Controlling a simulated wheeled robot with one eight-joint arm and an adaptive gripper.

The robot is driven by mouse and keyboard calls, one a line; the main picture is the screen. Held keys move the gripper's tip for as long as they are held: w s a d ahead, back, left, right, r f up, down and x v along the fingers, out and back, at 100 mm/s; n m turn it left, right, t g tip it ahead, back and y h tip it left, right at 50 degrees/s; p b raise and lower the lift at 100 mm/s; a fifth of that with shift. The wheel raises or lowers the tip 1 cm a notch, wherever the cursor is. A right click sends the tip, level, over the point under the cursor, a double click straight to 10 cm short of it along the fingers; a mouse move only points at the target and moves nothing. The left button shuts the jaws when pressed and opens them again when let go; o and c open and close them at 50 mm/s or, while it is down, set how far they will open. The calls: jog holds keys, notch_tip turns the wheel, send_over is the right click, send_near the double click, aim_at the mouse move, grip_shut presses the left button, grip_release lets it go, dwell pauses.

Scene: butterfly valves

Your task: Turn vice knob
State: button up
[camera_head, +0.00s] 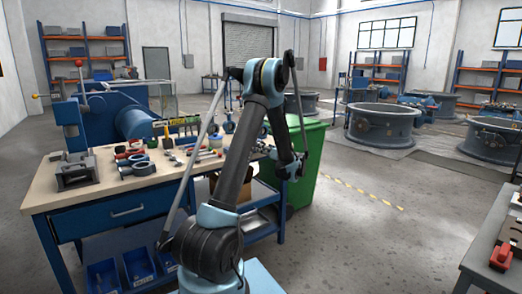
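A blue and grey vice-like device (70,125) stands on the left end of the workbench (45,196), its grey base on the wooden top. A lever with a red ball knob (79,62) rises behind it, and a yellow-tipped handle (36,96) points left; I cannot tell whether these belong to it or to the blue machine behind. My arm rises at the centre and bends down to the right. My gripper (287,172) is small and dark at its end, beside the bench's right end and well away from the device. Its fingers are not clear.
Pliers, screwdrivers and other hand tools (150,160) cover the bench top. A green bin (307,165) stands right of the bench. Another table (490,250) with a red object is at the right edge. Large round valves (383,128) stand behind. Floor between is clear.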

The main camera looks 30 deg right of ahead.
jog(key=shift+w+a, duration=0.15)
jog(key=shift+w, duration=1.4)
jog(key=c, duration=1)
